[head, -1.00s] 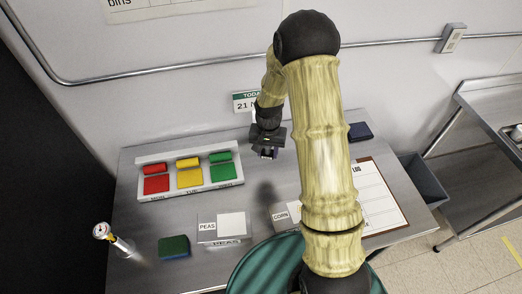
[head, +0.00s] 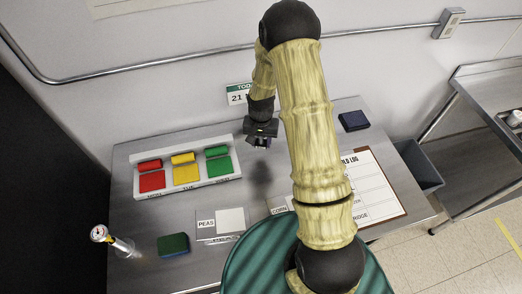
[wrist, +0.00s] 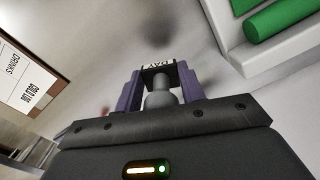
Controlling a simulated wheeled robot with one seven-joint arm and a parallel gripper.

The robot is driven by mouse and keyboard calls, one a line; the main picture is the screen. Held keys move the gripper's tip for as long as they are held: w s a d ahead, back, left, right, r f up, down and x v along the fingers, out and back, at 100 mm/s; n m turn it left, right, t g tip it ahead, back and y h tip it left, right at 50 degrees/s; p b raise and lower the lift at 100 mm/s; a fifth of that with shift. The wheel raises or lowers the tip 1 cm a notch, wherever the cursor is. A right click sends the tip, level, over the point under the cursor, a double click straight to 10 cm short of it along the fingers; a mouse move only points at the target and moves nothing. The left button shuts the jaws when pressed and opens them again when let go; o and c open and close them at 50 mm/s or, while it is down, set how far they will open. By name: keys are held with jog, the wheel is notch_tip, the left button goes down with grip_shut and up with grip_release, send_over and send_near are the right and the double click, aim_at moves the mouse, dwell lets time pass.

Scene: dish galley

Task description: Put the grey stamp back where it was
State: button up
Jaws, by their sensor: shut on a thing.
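My gripper (head: 262,141) hangs above the steel table, right of the colour-block tray. In the wrist view its purple fingers (wrist: 160,92) are shut on the grey stamp (wrist: 160,97), whose rounded grey handle sits between them. A pale strip lettered "DAY" shows at the stamp's far end. In the head view the stamp is small and mostly hidden by the gripper. A soft shadow lies on the table below, with a gap under the gripper.
The white tray (head: 190,190) holds red, yellow and green pieces. A PEAS card (head: 207,224), a green sponge-like block (head: 173,245), a dark blue pad (head: 353,121) and a clipboard (head: 372,190) lie on the table. A date sign (head: 238,93) stands behind. My arm partly hides the CORN card (head: 279,209).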

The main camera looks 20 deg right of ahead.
aim_at(261, 156)
jog(key=shift+f, duration=1.2)
notch_tip(261, 156, down, 3)
jog(key=shift+f+p, duration=0.15)
jog(key=shift+p, duration=0.75)
jog(key=shift+w+f, duration=0.1)
jog(key=shift+f, duration=0.35)
jog(key=shift+a, duration=0.1)
jog(key=shift+f, duration=0.2)
jog(key=o, duration=0.7)
jog(key=shift+o, duration=1.1)
